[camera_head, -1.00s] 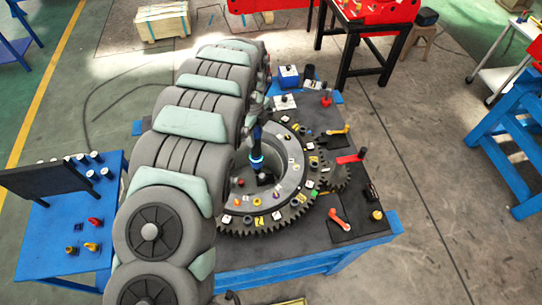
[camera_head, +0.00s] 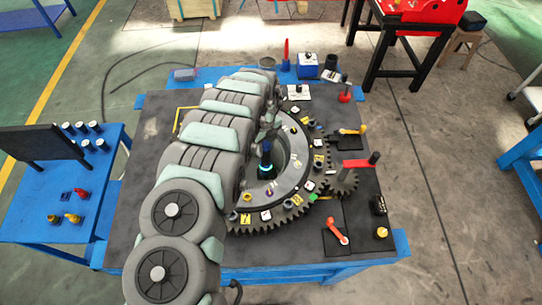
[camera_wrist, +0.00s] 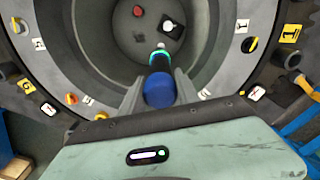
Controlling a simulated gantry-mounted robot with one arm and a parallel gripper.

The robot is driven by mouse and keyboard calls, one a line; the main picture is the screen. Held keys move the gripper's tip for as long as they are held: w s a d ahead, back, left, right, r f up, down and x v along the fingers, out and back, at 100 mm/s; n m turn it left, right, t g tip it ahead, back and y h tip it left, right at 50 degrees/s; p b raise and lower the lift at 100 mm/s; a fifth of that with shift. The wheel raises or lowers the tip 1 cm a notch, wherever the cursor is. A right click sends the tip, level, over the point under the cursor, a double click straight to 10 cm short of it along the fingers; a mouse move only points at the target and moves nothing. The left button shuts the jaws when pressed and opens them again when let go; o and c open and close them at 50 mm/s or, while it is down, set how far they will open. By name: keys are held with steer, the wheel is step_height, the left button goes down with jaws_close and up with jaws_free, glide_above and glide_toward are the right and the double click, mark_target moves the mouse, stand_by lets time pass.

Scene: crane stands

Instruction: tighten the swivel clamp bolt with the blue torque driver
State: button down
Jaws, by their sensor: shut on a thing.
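The blue torque driver (camera_wrist: 159,91) has a blue end cap, a black body and a glowing cyan-green ring. My gripper (camera_wrist: 160,80) is shut on it, with one finger on each side, in the wrist view. In the head view the driver (camera_head: 266,158) stands roughly upright over the opening of the large gear ring (camera_head: 298,211); my arm covers the ring's left part. Beyond the driver, inside the opening, a small white-topped piece (camera_wrist: 168,27) sits on a dark square. I cannot tell whether it is the swivel clamp bolt, or whether the driver touches anything.
Numbered tags and small knobs line the ring. A small gear (camera_head: 342,184) with a red-handled part (camera_head: 357,164) lies to its right. An orange-handled tool (camera_head: 337,231) lies in front of it. A blue side table (camera_head: 45,232) with knobs stands left.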

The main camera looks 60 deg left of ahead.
mark_target(267, 162)
steer(key=shift+w+f+b, duration=0.2)
steer(key=shift+f+b, duration=0.25)
steer(key=shift+f, duration=1.35)
steer(key=shift+f+b, duration=1.55)
steer(key=shift+f, duration=1.35)
steer(key=shift+a, duration=0.1)
steer(key=shift+m, duration=0.3)
steer(key=shift+f+b, duration=0.6)
steer(key=shift+f, duration=0.55)
stand_by(1.0)
steer(key=shift+r, duration=0.1)
